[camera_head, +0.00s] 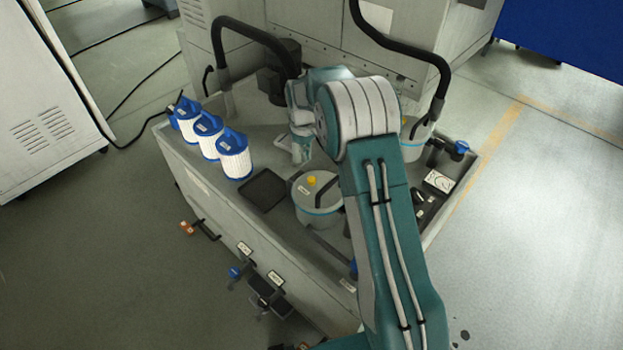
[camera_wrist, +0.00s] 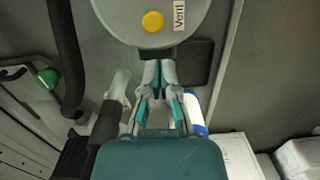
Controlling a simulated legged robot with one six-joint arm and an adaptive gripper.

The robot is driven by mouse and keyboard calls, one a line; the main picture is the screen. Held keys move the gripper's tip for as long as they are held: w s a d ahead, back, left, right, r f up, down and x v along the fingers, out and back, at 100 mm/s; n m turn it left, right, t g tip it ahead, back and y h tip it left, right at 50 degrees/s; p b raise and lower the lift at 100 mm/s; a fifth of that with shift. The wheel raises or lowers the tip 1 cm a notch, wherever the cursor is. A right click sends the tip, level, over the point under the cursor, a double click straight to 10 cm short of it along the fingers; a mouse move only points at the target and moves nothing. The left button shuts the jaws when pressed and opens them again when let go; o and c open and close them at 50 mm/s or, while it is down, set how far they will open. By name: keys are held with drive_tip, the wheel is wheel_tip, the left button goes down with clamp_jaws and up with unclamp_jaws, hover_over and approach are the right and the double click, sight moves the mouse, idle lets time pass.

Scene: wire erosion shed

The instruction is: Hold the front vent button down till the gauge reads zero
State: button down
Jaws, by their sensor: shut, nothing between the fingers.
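The front vent button (camera_head: 311,180) is a round yellow cap on the lid of the near grey canister (camera_head: 318,214), which has a blue band. In the wrist view the yellow button (camera_wrist: 153,21) sits beside a "Vent" label (camera_wrist: 180,15). My gripper (camera_head: 300,155) is shut and empty, just behind the canister in the head view. In the wrist view its fingertips (camera_wrist: 158,66) lie below the button and apart from it in the picture. A white-faced gauge (camera_head: 438,181) stands at the bench's right; its reading is too small to tell.
Several blue-capped white filters (camera_head: 234,154) stand at left, near a dark tray (camera_head: 263,190). A second canister (camera_head: 414,140) is partly hidden behind my arm. Black hoses (camera_head: 262,38) arch at the back. A green knob (camera_wrist: 47,78) shows in the wrist view.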

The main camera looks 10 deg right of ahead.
sight(310, 178)
drive_tip(key=shift+w+d, duration=0.1)
drive_tip(key=shift+d, duration=0.2)
drive_tip(key=shift+s+d+f, duration=0.1)
drive_tip(key=shift+s+f, duration=0.05)
drive_tip(key=shift+f, duration=1.55)
drive_tip(key=shift+s+d+f, duration=0.1)
drive_tip(key=shift+s+f, duration=0.05)
drive_tip(key=shift+f, duration=1.55)
drive_tip(key=shift+f, duration=0.6)
drive_tip(key=shift+w+a+r, duration=0.25)
drive_tip(key=shift+w+a, duration=0.2)
drive_tip(key=shift+w, duration=0.2)
drive_tip(key=shift+w+a+r, duration=0.25)
drive_tip(key=shift+w+a, duration=0.2)
drive_tip(key=shift+w, duration=0.15)
